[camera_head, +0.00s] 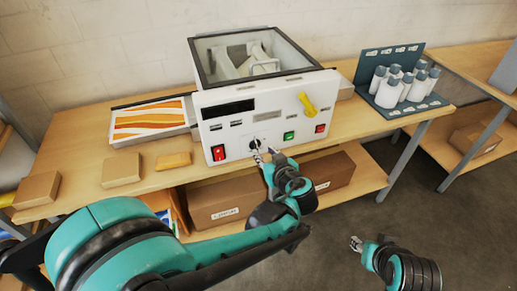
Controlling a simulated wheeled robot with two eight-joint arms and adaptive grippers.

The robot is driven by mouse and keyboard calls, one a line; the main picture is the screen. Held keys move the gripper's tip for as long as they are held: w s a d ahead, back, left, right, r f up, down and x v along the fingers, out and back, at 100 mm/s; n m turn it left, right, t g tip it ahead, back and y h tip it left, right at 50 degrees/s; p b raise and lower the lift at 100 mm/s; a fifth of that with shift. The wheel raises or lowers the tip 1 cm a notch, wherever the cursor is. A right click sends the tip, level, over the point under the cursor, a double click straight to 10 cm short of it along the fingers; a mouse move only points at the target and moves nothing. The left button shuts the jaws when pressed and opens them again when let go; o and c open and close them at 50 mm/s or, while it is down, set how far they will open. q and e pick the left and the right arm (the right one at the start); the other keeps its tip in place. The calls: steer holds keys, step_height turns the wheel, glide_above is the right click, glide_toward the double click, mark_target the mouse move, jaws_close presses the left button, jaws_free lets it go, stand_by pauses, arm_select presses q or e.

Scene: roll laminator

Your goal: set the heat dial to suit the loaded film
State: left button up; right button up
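The white roll laminator (270,98) stands on the wooden bench, its clear-topped lid framed in black and shut. Film rolls (245,60) show dimly through the lid; their kind cannot be read. The heat dial (254,144) is on the lower middle of the front panel, partly hidden by my gripper. My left gripper (265,155) is at the dial, its fingertips pointing at it; whether they touch or close on it is too small to tell. My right gripper (356,243) is low at the right, away from the laminator, its fingers small and unclear.
A red switch (218,153), green button (289,135), red button (320,128) and yellow lever (307,104) share the front panel. A tray with an orange-striped sheet (150,118) is left. A rack of bottles (390,92) stands right; boxes (224,203) sit below.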

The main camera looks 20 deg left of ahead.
mark_target(257, 145)
arm_select(q)
steer(key=b+x, duration=0.2)
steer(key=x, duration=0.3)
steer(key=shift+w+a+f, duration=0.2)
steer(key=shift+w+f, duration=0.05)
steer(key=shift+w+a+f, duration=0.15)
steer(key=shift+w+a, duration=0.2)
steer(key=shift+w, duration=0.15)
jaws_close()
